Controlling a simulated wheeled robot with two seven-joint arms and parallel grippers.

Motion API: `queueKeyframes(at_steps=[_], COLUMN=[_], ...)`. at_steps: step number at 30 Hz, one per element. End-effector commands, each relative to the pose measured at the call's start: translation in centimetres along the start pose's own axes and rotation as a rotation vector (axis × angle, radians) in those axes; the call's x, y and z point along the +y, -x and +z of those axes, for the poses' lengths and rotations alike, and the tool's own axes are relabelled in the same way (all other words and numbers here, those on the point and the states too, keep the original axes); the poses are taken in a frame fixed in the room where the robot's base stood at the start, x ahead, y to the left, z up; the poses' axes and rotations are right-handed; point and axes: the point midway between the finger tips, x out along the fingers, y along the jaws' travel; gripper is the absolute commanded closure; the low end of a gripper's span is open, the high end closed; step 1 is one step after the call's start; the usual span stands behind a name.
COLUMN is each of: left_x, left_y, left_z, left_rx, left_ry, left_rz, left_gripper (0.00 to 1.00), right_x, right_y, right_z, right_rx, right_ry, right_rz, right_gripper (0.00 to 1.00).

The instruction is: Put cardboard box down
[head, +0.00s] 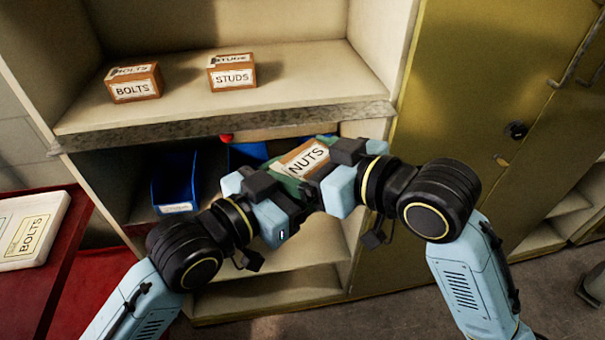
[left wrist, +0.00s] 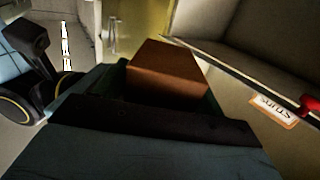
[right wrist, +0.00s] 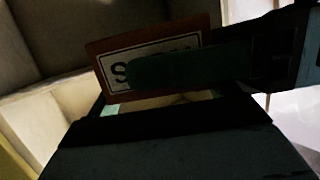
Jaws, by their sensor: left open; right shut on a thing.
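The cardboard box labelled NUTS (head: 304,159) is held in front of the shelf unit, tilted. My right gripper (head: 338,168) is shut on it from the right. My left gripper (head: 282,196) is open close at the box's left side; whether it touches the box is hidden. In the left wrist view the box's plain brown side (left wrist: 167,72) shows just beyond the left gripper. In the right wrist view its labelled face (right wrist: 112,68) shows behind a dark finger, which covers most of the lettering.
A BOLTS box (head: 133,85) and a STUDS box (head: 232,73) stand on the upper shelf (head: 300,98), with bare room to their right. Blue bins (head: 175,182) sit on the shelf below. A red table (head: 62,258) is at left, a yellow-green cabinet (head: 470,100) at right.

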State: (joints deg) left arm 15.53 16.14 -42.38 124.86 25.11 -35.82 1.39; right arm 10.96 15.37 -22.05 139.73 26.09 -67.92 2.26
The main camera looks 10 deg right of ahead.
Motion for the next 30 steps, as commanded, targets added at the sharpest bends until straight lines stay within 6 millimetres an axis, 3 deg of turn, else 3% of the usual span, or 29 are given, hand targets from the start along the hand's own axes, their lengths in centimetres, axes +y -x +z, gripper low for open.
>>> queueKeyframes(at_steps=[8,19,20,21,23,30], left_x=[0.01,0.11,0.13,0.14,0.12,0.04], left_y=[-0.18,-0.15,-0.14,-0.14,-0.14,-0.15], left_z=[-0.02,-0.04,-0.22,-0.21,-0.21,-0.20], left_rx=[0.000,0.001,0.006,0.006,0.006,0.005], left_ry=[0.000,0.001,0.001,0.001,0.000,0.000], left_rz=[0.000,0.003,0.003,0.003,0.003,0.001], left_gripper=[0.30,0.76,0.78,0.85,0.87,0.87], right_x=[-0.01,0.02,0.02,0.02,0.01,-0.12], right_y=[0.04,0.03,0.03,0.02,0.02,0.03], right_z=[-0.14,-0.15,-0.15,-0.15,-0.13,-0.15], right_rx=[0.004,0.005,0.005,0.005,0.004,0.002], right_ry=[0.001,0.001,0.001,0.001,0.001,0.000], right_rz=[0.000,0.001,0.001,0.001,0.000,-0.004], right_gripper=[0.51,0.51,0.11,0.06,0.00,0.00])
